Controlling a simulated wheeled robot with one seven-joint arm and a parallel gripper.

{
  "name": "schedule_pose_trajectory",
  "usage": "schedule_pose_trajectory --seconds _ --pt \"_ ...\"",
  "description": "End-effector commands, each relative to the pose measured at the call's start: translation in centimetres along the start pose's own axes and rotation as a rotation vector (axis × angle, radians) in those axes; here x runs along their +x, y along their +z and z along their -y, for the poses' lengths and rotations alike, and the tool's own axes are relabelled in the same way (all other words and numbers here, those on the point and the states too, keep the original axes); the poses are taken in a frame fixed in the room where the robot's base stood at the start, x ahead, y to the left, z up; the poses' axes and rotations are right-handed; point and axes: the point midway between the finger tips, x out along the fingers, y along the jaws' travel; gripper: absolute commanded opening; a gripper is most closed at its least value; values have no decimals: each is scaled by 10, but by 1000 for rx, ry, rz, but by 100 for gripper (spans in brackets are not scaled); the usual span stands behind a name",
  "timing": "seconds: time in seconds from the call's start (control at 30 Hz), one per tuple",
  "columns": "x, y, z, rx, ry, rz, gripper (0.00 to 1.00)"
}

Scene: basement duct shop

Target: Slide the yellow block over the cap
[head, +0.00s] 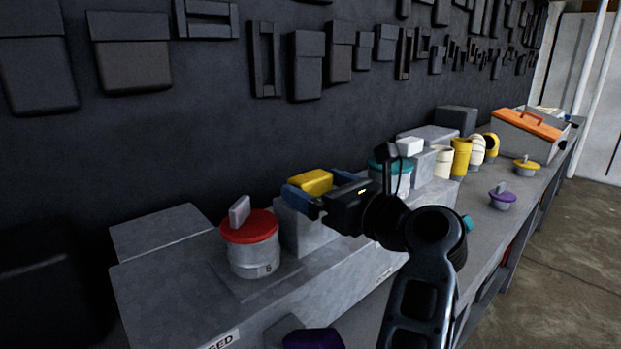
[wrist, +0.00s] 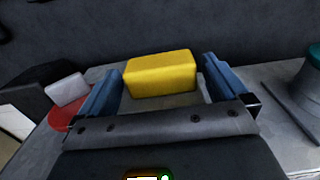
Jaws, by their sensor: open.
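The yellow block (head: 311,182) sits on a grey box-shaped stand (head: 303,229), between two capped canisters. My gripper (head: 316,191) is open, its blue fingers on either side of the block. In the wrist view the yellow block (wrist: 160,74) lies between the fingertips, with a narrow gap on each side. A red cap (head: 262,229) with a grey upright handle tops the canister to the left. It also shows at the left edge of the wrist view (wrist: 59,117). A teal cap (head: 377,164) is on the canister to the right, partly hidden by my arm. Which cap is meant, I cannot tell.
Yellow and cream pipe pieces (head: 461,157) and an orange-lidded toolbox (head: 527,124) stand farther along the bench. A purple-capped piece (head: 502,197) and a yellow-capped piece (head: 526,166) sit near the front edge. A dark wall (head: 200,110) with hung parts rises behind.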

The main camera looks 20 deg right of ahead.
Motion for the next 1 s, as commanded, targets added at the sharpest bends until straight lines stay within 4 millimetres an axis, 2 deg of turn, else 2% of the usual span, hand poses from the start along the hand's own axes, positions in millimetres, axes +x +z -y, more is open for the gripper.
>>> schedule_pose_trajectory --seconds 0.2,0.5,1.0 --pt "20 0 0 0 0 0 100" --pt "23 0 0 -2 -1 0 100" --pt "22 0 0 -2 0 0 53"
